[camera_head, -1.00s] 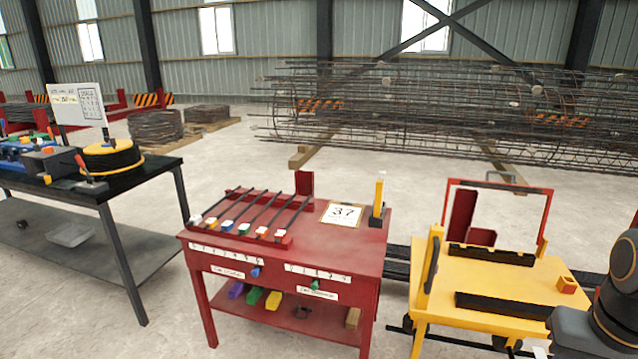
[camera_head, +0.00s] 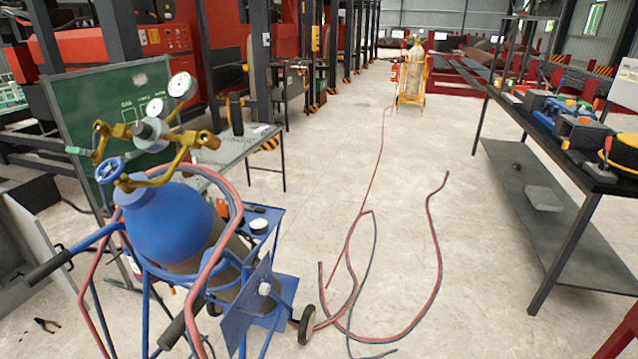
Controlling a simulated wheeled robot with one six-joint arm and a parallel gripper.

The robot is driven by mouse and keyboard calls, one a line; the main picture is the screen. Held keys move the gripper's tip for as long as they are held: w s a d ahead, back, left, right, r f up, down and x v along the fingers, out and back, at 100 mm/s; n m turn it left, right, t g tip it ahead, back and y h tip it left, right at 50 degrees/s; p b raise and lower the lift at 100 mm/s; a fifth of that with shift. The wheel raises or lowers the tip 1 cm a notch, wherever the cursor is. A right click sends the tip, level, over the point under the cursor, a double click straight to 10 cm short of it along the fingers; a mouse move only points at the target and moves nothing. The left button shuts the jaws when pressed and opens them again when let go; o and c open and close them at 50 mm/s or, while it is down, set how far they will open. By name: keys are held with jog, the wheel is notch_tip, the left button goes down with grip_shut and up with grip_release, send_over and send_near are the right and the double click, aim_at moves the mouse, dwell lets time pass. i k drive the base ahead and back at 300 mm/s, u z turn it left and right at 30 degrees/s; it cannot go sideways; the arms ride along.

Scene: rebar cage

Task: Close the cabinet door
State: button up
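No cabinet door can be made out for certain. A grey box-like piece with a pale upright panel (camera_head: 30,243) stands at the left edge, partly cut off by the frame. It may be a cabinet with its door open, but I cannot tell. A small dark handle-like part shows near the panel's right side. The blue gas cart's handle covers part of it. My gripper is not in view.
A blue gas cylinder (camera_head: 165,225) on a wheeled cart stands at front left, before a green board (camera_head: 100,100). Red and dark hoses (camera_head: 432,270) lie across the middle floor. A black table (camera_head: 560,160) stands right. Pliers (camera_head: 46,325) lie on the floor.

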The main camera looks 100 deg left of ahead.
aim_at(31, 229)
jog(key=u, duration=2.85)
jog(key=i, duration=6.2)
jog(key=u, duration=1.4)
jog(key=i, duration=2.15)
jog(key=z, duration=0.05)
